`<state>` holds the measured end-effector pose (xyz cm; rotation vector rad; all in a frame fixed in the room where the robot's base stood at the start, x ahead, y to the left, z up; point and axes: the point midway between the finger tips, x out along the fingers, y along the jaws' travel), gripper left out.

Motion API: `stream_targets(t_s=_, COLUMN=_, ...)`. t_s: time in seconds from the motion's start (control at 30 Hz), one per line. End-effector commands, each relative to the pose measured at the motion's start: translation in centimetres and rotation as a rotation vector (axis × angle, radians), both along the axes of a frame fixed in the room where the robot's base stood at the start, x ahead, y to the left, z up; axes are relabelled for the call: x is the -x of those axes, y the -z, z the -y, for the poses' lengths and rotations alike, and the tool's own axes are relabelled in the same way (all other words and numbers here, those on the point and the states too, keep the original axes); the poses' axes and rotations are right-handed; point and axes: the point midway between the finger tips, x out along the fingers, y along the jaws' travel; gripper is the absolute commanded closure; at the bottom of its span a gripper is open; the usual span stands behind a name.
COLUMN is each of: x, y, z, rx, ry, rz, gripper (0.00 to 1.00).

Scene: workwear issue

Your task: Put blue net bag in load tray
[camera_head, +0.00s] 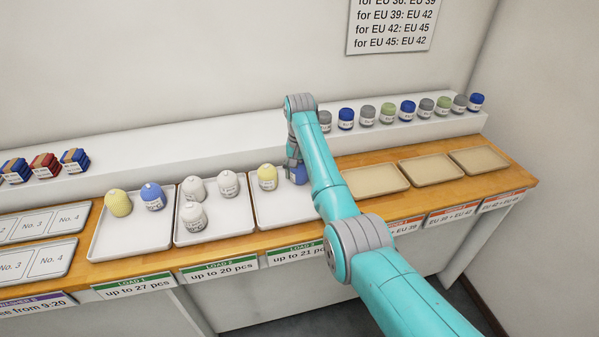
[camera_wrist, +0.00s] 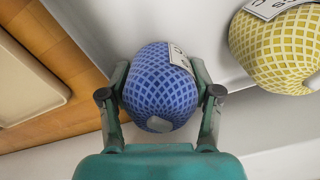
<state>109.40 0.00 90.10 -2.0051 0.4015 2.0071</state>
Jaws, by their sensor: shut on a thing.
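A blue net bag (camera_wrist: 158,88) with a white label sits between the two fingers of my gripper (camera_wrist: 160,100) in the wrist view; the fingers are shut on it. In the head view the same blue bag (camera_head: 298,175) is partly hidden behind my arm. It is at the right part of the third white load tray (camera_head: 285,213), to the right of a yellow net bag (camera_head: 267,177). The yellow bag also shows in the wrist view (camera_wrist: 280,50), apart from the blue one. I cannot tell whether the blue bag touches the tray floor.
Two more white trays stand to the left: one (camera_head: 130,235) with a yellow and a blue bag, one (camera_head: 215,228) with several white bags. Beige trays (camera_head: 375,180) to the right are empty. Several small rolls (camera_head: 367,115) line the back shelf. My arm crosses the counter front.

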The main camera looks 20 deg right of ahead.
Motion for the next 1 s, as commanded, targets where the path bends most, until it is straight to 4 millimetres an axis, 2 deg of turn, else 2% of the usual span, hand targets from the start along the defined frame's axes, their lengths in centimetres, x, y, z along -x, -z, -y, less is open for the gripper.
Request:
stream_targets(t_s=0.3, x=0.0, y=0.2, z=0.0, rx=0.0, ry=0.0, rz=0.001, gripper=0.73)
stream_targets(t_s=0.33, x=0.0, y=0.2, z=0.0, rx=0.0, ry=0.0, rz=0.001, gripper=0.32)
stream_targets(t_s=0.4, x=0.0, y=0.2, z=0.0, rx=0.0, ry=0.0, rz=0.001, gripper=0.15)
stream_targets(t_s=0.43, x=0.0, y=0.2, z=0.0, rx=0.0, ry=0.0, rz=0.001, gripper=0.12)
stream_targets(t_s=0.77, x=0.0, y=0.0, z=0.0, rx=-0.001, ry=0.0, rz=0.001, gripper=0.12)
stream_targets(t_s=0.87, x=-0.2, y=-0.6, z=0.1, rx=0.0, ry=0.0, rz=0.003, gripper=0.12)
stream_targets(t_s=1.0, x=-0.5, y=-2.7, z=0.4, rx=0.0, ry=0.0, rz=0.004, gripper=0.12)
